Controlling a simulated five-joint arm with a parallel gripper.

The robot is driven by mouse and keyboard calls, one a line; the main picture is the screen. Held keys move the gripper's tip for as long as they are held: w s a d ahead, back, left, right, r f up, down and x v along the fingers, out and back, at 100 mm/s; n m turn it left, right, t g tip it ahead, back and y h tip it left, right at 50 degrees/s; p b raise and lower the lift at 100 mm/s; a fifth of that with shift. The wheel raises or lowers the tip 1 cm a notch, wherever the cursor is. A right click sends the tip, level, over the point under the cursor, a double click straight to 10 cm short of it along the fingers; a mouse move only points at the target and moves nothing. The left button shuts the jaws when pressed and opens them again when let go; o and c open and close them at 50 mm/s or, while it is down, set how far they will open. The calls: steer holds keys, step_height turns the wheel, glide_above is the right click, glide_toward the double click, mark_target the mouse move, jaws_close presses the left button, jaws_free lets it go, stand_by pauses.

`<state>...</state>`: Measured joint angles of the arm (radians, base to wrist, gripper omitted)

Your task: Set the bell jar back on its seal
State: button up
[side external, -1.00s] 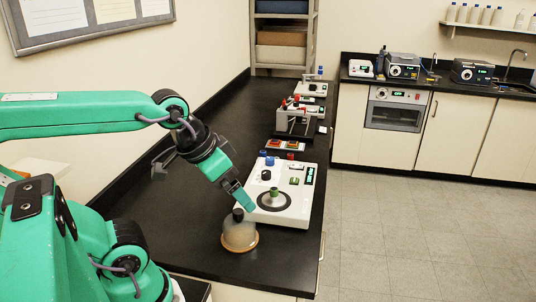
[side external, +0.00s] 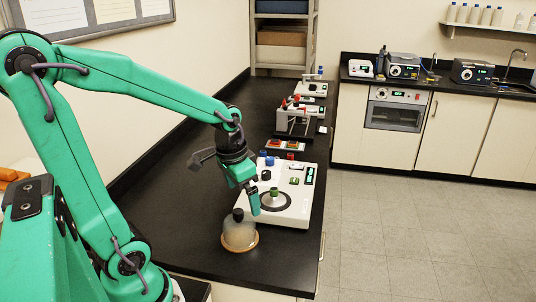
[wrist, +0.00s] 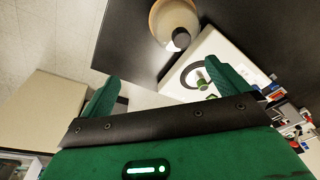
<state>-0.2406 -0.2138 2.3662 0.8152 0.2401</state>
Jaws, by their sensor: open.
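The bell jar (side external: 240,236) is a clear, hazy dome with a black knob (side external: 238,214). It stands upright on an orange-brown round base on the bench, in front of the white instrument (side external: 293,214). A black ring (side external: 283,208), likely the seal, lies on the instrument around a green post (side external: 274,192). My gripper (side external: 256,207) is open and empty, pointing down just right of the knob, near the ring's left side. In the wrist view, the jar (wrist: 165,20) is above and beyond my gripper (wrist: 166,92); the ring is partly hidden by one finger.
Blue and red knobs and a green display stand at the instrument's back. Behind it are a tray with red and green pieces (side external: 287,144) and more instruments (side external: 298,118). The black bench (side external: 180,225) is clear to the left; its right edge is close to the instrument.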

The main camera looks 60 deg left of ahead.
mark_target(239, 210)
steer(key=a+f, duration=0.1)
steer(key=f, duration=0.1)
steer(key=a+f+g, duration=0.1)
steer(key=a+f, duration=0.1)
steer(key=w+a+f+g, duration=0.1)
steer(key=f, duration=0.1)
steer(key=shift+a+f, duration=0.25)
steer(key=shift+f, duration=0.1)
steer(key=shift+f, duration=1.3)
steer(key=shift+s+f, duration=0.1)
steer(key=shift+f, duration=2.5)
steer(key=c, duration=1)
steer(key=shift+c, duration=0.2)
steer(key=shift+r, duration=0.15)
